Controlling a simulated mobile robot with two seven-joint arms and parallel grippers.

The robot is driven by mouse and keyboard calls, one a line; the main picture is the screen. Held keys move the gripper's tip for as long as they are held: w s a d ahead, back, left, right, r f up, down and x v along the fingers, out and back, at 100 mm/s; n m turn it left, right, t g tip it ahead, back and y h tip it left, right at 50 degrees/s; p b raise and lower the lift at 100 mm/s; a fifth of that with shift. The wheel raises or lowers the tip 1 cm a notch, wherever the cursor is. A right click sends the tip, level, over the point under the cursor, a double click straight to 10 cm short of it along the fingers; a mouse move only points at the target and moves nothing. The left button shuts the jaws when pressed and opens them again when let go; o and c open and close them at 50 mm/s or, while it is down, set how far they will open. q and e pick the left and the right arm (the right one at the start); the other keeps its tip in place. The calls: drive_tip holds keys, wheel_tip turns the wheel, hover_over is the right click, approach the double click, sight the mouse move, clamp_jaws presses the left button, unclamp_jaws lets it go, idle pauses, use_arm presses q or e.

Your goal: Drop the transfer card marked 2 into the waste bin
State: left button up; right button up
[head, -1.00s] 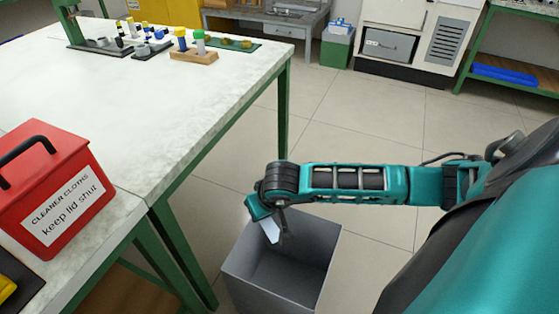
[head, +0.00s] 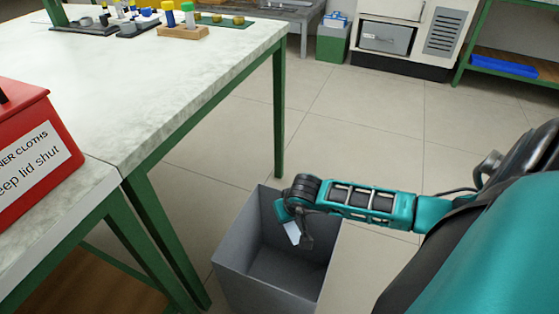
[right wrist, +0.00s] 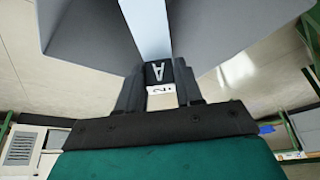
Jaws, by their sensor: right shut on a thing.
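The transfer card (head: 291,233) shows as a small white strip below my right gripper (head: 303,240) in the head view. My right gripper is shut on it. In the right wrist view, the pale card (right wrist: 149,28) extends away from between the fingers (right wrist: 160,95). Bin walls (right wrist: 90,28) also show around the card in the wrist view. My left gripper is out of view.
A pale-topped table (head: 130,100) with green legs stands left of the bin. The floor behind the bin is clear.

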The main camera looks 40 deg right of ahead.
drive_tip(key=shift+f, duration=0.65)
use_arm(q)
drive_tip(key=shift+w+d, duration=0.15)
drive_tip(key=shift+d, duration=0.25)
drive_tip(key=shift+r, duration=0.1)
use_arm(e)
drive_tip(key=o, duration=0.9)
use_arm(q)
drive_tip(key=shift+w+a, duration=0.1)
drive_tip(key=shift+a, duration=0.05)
